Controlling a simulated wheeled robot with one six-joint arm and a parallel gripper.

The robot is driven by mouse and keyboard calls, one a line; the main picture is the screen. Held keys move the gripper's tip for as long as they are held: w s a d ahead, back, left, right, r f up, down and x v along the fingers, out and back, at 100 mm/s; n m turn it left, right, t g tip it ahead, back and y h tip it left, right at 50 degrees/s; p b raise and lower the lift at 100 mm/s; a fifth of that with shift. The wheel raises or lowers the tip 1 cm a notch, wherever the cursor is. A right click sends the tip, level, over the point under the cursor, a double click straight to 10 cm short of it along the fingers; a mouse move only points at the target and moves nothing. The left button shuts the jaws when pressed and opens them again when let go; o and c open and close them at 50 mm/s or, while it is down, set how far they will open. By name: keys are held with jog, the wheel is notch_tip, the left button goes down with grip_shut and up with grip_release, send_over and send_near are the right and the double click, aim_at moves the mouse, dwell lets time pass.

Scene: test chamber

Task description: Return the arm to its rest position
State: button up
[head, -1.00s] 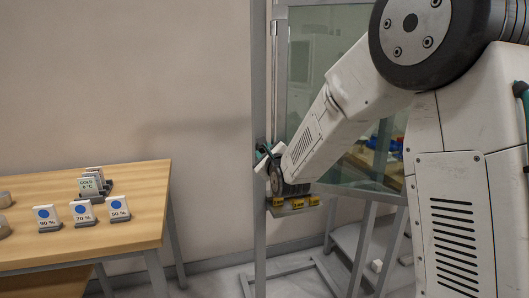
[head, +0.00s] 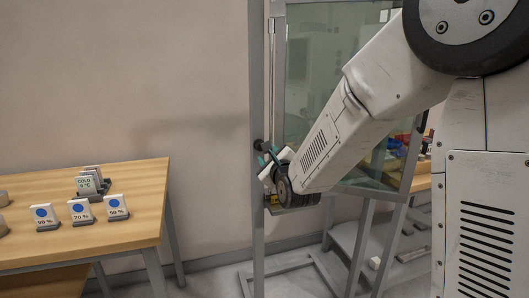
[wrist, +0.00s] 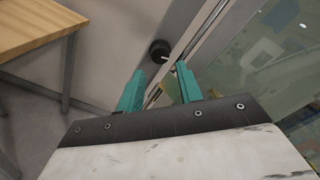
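My arm reaches from the right across the head view, bent at the elbow and angled down to the left. My gripper (head: 264,160) is beside the metal post of the glass-walled cabinet (head: 340,90). In the wrist view my gripper (wrist: 160,68) shows two teal fingers spread apart with nothing between them. A round black knob (wrist: 160,51) is just beyond the fingertips. The fingers look close to the cabinet's frame; I cannot tell whether they touch it.
A small ledge (head: 298,208) on the cabinet is partly hidden by my wrist. Bare wall lies between table and cabinet.

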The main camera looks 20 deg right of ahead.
jog(key=shift+s, duration=1.05)
notch_tip(320, 180, down, 8)
jog(key=s+n+g, duration=0.3)
jog(key=n+g, duration=0.2)
jog(key=n, duration=0.3)
jog(key=s+f+n+g, duration=0.3)
jog(key=s+n+g, duration=0.3)
jog(key=s+n, duration=0.3)
jog(key=s+d+r+n+g, duration=0.1)
jog(key=s+r+n, duration=0.3)
jog(key=s, duration=1)
jog(key=s+d+r+n+g, duration=0.1)
jog(key=s+r+n+g, duration=0.3)
jog(key=s, duration=1)
jog(key=shift+d+r+n+g, duration=0.3)
jog(key=shift+d+r+n, duration=0.15)
jog(key=shift+n, duration=0.65)
